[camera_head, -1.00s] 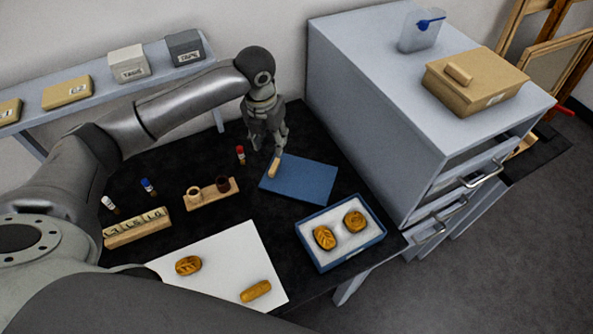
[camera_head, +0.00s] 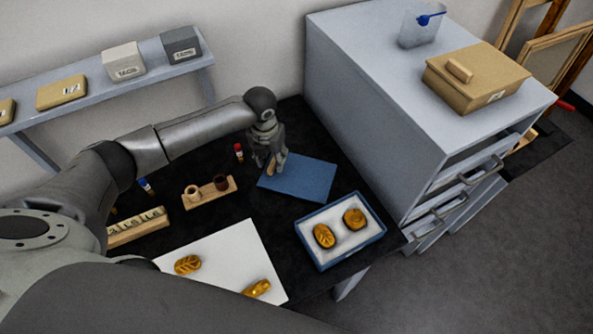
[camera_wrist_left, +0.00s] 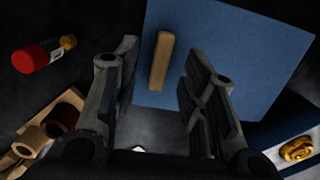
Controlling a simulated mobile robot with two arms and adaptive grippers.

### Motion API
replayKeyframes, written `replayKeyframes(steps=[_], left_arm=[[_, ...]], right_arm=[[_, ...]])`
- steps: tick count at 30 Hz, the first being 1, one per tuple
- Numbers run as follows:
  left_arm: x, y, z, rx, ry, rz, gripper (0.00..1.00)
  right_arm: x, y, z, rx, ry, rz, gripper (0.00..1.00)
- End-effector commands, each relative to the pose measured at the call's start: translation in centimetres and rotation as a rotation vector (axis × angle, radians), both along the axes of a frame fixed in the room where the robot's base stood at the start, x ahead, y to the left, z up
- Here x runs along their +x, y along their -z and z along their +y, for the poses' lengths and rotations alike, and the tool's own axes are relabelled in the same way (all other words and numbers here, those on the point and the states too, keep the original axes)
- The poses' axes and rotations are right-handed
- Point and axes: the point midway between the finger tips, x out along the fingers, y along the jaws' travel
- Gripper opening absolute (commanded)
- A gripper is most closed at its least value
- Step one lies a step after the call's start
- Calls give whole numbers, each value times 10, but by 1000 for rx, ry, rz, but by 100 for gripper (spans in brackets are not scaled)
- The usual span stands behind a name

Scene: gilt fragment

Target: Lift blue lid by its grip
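The blue lid (camera_head: 307,178) lies flat on the black table, near the grey cabinet. Its wooden grip (camera_head: 271,168) stands near the lid's left edge. In the left wrist view the lid (camera_wrist_left: 250,50) fills the upper right, and the grip (camera_wrist_left: 160,62) shows between the finger lines, slightly beyond the fingertips. My left gripper (camera_head: 270,165) is lowered over the grip. Its fingers (camera_wrist_left: 160,75) are open, one on each side of the grip, with a gap visible on both sides. My right gripper is not in view.
A blue box (camera_head: 380,236) with two gilt pieces stands in front of the lid. A red-capped vial (camera_head: 239,152) and a wooden holder (camera_head: 209,194) with small cups stand left of the gripper. The grey cabinet (camera_head: 370,120) rises close on the right.

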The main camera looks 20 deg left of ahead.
Motion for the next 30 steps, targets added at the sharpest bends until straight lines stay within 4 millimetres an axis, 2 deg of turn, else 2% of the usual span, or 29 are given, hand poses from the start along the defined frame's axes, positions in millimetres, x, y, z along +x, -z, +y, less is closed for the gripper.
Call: replayKeyframes(steps=[5,12,21,30], left_arm=[[2,16,0,0,1,1,39],[2,18,0,0,1,-1,39],[2,18,0,0,1,-1,2],[3,17,0,0,1,-2,0]], right_arm=[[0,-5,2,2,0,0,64],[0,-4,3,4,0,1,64],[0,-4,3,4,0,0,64],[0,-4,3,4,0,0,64]])
